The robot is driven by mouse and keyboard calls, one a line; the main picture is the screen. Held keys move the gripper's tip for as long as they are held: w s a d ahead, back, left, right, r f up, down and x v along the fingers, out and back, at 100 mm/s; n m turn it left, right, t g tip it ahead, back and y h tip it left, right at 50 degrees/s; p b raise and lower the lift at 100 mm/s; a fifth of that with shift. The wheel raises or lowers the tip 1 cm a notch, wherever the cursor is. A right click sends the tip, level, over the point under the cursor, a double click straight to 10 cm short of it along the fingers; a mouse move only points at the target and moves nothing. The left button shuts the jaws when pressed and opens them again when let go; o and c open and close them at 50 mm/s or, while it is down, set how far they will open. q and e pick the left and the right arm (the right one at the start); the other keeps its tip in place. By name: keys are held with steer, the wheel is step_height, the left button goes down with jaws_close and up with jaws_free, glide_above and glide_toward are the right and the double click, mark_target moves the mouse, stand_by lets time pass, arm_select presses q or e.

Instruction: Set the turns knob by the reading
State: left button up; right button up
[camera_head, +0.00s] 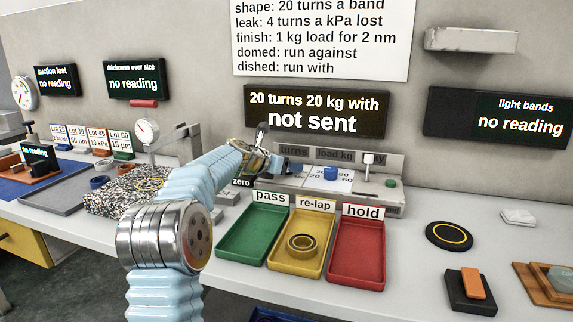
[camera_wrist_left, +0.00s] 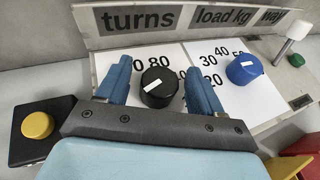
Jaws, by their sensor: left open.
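The black turns knob (camera_wrist_left: 158,87) sits on its white dial card under the "turns" label (camera_wrist_left: 137,19) in the left wrist view; a white mark shows on its top. Numbers 70 and 80 show beside it; its other numbers are hidden. My left gripper (camera_wrist_left: 156,70) is open, with one blue finger on each side of the knob; I cannot tell whether they touch it. In the head view my left gripper (camera_head: 262,150) hides the knob. The dark display (camera_head: 316,111) reads "20 turns 20 kg with" and "not sent". My right gripper is out of view.
The blue load knob (camera_wrist_left: 244,69) and the white-topped way lever (camera_wrist_left: 292,38) stand right of the turns knob. A yellow button (camera_wrist_left: 38,125) is at left. Green (camera_head: 228,245), yellow (camera_head: 274,257) and red (camera_head: 345,280) trays stand in front; a ring (camera_head: 291,246) lies in the yellow one.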

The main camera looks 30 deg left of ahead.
arm_select(q)
steer(key=shift+w, duration=0.1)
steer(key=c, duration=1)
steer(key=shift+a+m+g+h, duration=0.1)
steer(key=shift+m+g+h, duration=0.2)
steer(key=shift+m+h, duration=0.55)
steer(key=shift+m+g+h, duration=0.6)
steer(key=shift+m+h, duration=0.85)
steer(key=shift+h, duration=0.1)
steer(key=o, duration=1)
steer(key=v, duration=1.3)
steer(key=shift+s, duration=0.3)
